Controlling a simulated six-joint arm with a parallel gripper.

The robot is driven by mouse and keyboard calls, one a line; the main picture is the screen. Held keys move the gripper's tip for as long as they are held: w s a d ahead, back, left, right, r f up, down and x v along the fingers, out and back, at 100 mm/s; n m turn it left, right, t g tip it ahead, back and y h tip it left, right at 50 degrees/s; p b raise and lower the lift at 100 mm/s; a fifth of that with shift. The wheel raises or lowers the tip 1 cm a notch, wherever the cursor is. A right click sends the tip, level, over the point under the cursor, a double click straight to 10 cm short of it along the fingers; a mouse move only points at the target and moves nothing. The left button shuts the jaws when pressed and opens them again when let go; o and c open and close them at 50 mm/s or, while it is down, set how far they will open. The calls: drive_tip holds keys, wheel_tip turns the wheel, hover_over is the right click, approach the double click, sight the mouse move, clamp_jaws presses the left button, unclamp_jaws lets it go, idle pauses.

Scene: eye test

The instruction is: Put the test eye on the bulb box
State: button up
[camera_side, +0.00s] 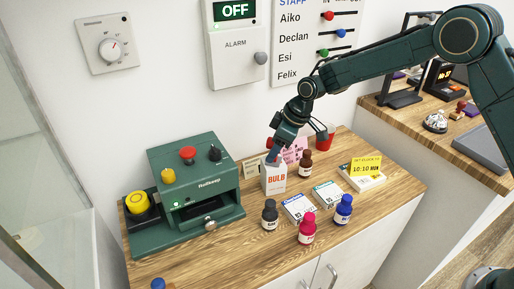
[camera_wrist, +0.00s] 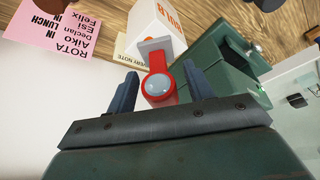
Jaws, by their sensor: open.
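The test eye, a red ring with a glassy lens and a grey foot, shows in the wrist view (camera_wrist: 158,86) between my fingers. Its red part shows beside my gripper in the side view (camera_side: 269,143). The bulb box (camera_side: 274,181) is a white carton with red BULB lettering, upright on the wooden counter; it also shows in the wrist view (camera_wrist: 147,20). The eye's grey foot overlaps the box top; the contact is partly hidden. My gripper (camera_wrist: 161,87) is open, with a finger on each side of the eye. In the side view my gripper (camera_side: 277,154) is right at the box top.
A green machine (camera_side: 190,190) with a red knob stands left of the box. Several bottles, including a brown one (camera_side: 305,164), and flat boxes (camera_side: 299,207) stand to the right and in front. A red cup (camera_side: 325,136) and pink note (camera_side: 295,150) are behind.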

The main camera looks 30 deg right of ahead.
drive_tip(key=v, duration=1.1)
idle(0.4)
drive_tip(key=s+d+r+m+t+h, duration=0.1)
drive_tip(key=s+d+r+m, duration=0.15)
drive_tip(key=s+r, duration=0.45)
drive_tip(key=s+d+r+m+h, duration=0.15)
drive_tip(key=s+d+r, duration=0.3)
drive_tip(key=s, duration=0.45)
drive_tip(key=s+d+m, duration=0.2)
drive_tip(key=s, duration=0.8)
drive_tip(key=s+d+f+m+t, duration=0.1)
drive_tip(key=s+d+m, duration=0.1)
drive_tip(key=s, duration=0.8)
drive_tip(key=shift+s+d+f+m+h, duration=0.2)
drive_tip(key=shift+s+d+m+h, duration=0.2)
drive_tip(key=shift+m, duration=0.1)
